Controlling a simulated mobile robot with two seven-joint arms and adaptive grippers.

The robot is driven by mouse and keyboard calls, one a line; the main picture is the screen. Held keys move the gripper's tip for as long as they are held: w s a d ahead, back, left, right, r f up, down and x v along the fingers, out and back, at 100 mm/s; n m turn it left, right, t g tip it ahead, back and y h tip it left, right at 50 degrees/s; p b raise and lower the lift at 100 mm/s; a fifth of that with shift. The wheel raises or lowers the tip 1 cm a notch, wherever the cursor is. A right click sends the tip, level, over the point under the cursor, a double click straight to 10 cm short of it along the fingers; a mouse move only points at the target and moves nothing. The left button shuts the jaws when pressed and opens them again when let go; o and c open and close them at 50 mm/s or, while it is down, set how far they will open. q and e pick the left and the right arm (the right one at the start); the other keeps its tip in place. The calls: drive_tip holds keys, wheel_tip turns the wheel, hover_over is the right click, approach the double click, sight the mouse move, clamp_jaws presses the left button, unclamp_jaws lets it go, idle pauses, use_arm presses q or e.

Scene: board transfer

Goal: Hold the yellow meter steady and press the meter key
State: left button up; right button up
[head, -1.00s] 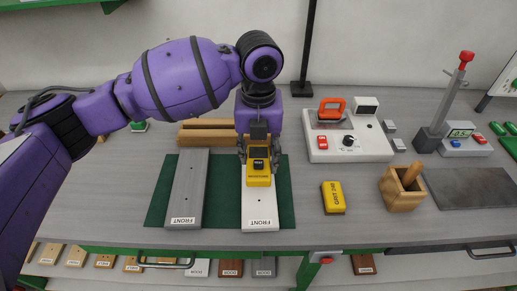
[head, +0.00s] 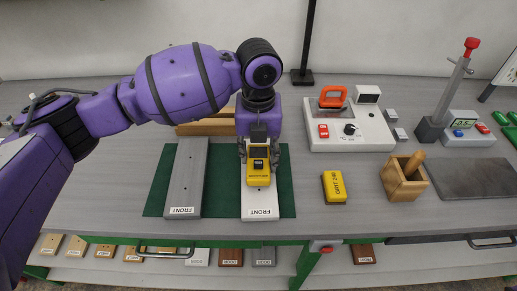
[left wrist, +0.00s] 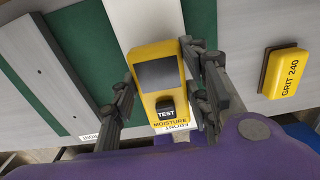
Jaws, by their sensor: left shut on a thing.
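The yellow meter (head: 258,176) lies on a white board (head: 262,211) marked FRONT, on the green mat (head: 286,195). In the left wrist view the meter (left wrist: 144,92) shows a dark screen, a black TEST key (left wrist: 166,110) and the word MOISTURE. My left gripper (head: 258,160) is shut on the meter, with one finger on each side of it; both fingers also show in the left wrist view (left wrist: 162,92). Nothing visibly touches the key. The meter's underside is hidden. My right gripper is in neither view.
A grey board (head: 187,175) marked FRONT lies to the left on the mat. A yellow GRIT 240 block (head: 334,187), a wooden box (head: 404,180) and a white device (head: 348,128) stand to the right. Wooden bars (head: 207,126) lie behind. Bare table shows around the yellow block.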

use_arm(q)
drive_tip(key=shift+f, duration=1.05)
drive_tip(key=o, duration=1.5)
drive_tip(key=shift+r, duration=0.1)
drive_tip(key=c, duration=1.1)
